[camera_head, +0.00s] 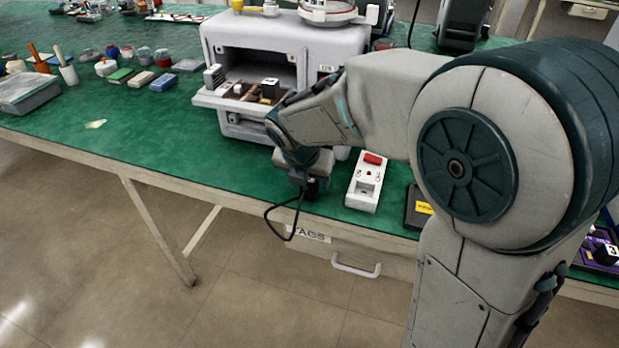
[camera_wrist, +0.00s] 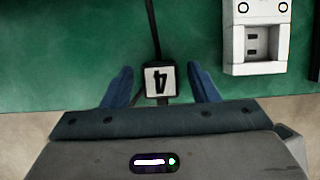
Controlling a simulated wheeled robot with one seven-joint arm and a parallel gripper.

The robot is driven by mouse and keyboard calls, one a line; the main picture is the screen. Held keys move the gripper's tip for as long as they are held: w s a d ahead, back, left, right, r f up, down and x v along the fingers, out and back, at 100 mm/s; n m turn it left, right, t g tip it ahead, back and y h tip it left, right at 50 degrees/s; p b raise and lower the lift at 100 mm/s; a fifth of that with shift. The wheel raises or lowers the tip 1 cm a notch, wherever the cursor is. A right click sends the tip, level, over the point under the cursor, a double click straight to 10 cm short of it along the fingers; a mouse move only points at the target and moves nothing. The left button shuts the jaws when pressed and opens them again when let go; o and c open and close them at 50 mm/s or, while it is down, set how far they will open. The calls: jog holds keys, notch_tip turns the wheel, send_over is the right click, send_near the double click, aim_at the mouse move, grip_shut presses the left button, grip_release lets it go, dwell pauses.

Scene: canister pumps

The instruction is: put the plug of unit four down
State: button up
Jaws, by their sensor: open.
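The plug of unit four (camera_wrist: 159,82) is a small black block with a white face marked 4, seen upside down in the wrist view. It is over the green bench top close to the front edge. My gripper (camera_wrist: 161,72) is open, one blue finger on each side of the plug, with a visible gap at both sides. In the head view my gripper (camera_head: 309,182) is low at the bench's front edge and mostly hides the plug. I cannot tell whether the plug's underside touches the bench. Its black cable (camera_wrist: 152,30) runs away up the wrist picture.
A white socket block (camera_head: 362,198) with a red switch stands just right of my gripper. A grey machine (camera_head: 290,45) with an open tray stands behind it. A black box with a yellow label (camera_head: 418,207) is further right. The bench left of my gripper is clear.

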jog(key=p+v, duration=0.2)
jog(key=v, duration=0.9)
jog(key=s+d+f+m, duration=0.2)
jog(key=s+d+m, duration=0.2)
jog(key=m, duration=0.6)
jog(key=s+d+f+m+g+y, duration=0.1)
jog(key=s+d+m, duration=0.4)
jog(key=m, duration=0.6)
jog(key=s+d+f+m+g, duration=0.1)
jog(key=s+d+f+m, duration=0.2)
jog(key=m, duration=0.8)
jog(key=s+d, duration=0.2)
jog(key=d, duration=0.1)
jog(key=shift+s+d+y, duration=0.25)
jog(key=shift+d+y, duration=0.05)
jog(key=shift+y, duration=0.1)
